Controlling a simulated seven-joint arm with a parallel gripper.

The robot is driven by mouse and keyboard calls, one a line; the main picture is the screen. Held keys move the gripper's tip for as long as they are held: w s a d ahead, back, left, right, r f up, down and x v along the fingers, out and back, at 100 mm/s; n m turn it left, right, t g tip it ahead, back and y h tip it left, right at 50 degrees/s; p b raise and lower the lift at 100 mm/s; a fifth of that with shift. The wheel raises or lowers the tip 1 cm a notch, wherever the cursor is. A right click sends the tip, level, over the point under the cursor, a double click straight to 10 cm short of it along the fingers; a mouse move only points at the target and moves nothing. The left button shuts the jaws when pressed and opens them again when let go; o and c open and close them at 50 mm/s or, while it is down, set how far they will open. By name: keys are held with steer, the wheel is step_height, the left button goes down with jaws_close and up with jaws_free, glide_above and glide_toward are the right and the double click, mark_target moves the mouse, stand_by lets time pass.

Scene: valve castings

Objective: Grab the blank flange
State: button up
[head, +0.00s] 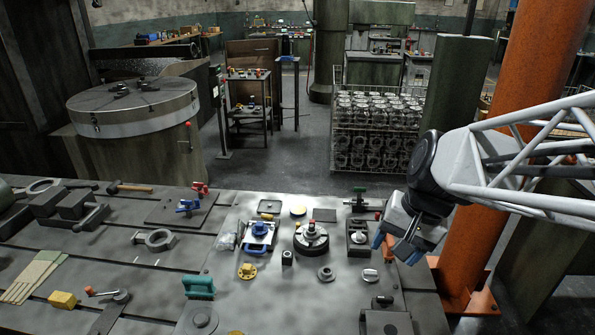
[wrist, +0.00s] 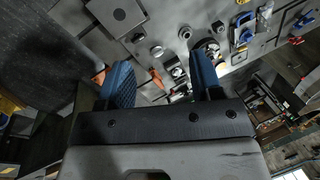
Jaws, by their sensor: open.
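Several small round parts lie on the grey metal table; I cannot tell for sure which is the blank flange. One candidate is a grey round flange with a raised centre (head: 326,273), also in the wrist view (wrist: 184,33). Another is a pale silver disc with a bar across its top (head: 370,275), right of it. A yellow flange with a raised centre (head: 247,271) lies further left. My gripper (head: 395,248) is open and empty, above the table's right edge. Its blue fingers stand apart in the wrist view (wrist: 161,75), with no part between their tips.
A black round fixture (head: 311,238) and a blue vise (head: 259,236) stand behind the small parts. An orange-handled tool (wrist: 156,77) shows between my fingers. An orange column (head: 490,170) rises beside the table's right edge.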

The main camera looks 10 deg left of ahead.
steer(key=w+a+f+m+g+y, duration=0.1)
steer(key=w+a+f+m+y, duration=0.2)
steer(key=w, duration=0.5)
steer(key=w+a+f+m+y, duration=0.1)
steer(key=w+a+f+m, duration=0.15)
steer(key=w+a, duration=0.4)
steer(key=w+a+f+m+g+y, duration=0.1)
steer(key=w+a+f+m+y, duration=0.2)
steer(key=w, duration=0.6)
steer(key=w+a+f+m+y, duration=0.1)
steer(key=w+a+f+m, duration=0.1)
steer(key=w+f, duration=0.3)
steer(key=w+a+f+m+y, duration=0.1)
steer(key=w+a+f+m, duration=0.1)
steer(key=w+a+f, duration=0.2)
steer(key=w+a+f+m+t+y, duration=0.1)
steer(key=w+a+f+m, duration=0.1)
steer(key=w+f, duration=0.6)
steer(key=shift+w+a+f+y, duration=0.15)
steer(key=shift+a+f+y, duration=0.25)
steer(key=shift+a+f, duration=0.6)
steer(key=shift+d, duration=0.15)
steer(key=shift+f, duration=0.1)
glide_toward(262, 223)
steer(key=shift+x, duration=1.55)
steer(key=shift+x, duration=2.6)
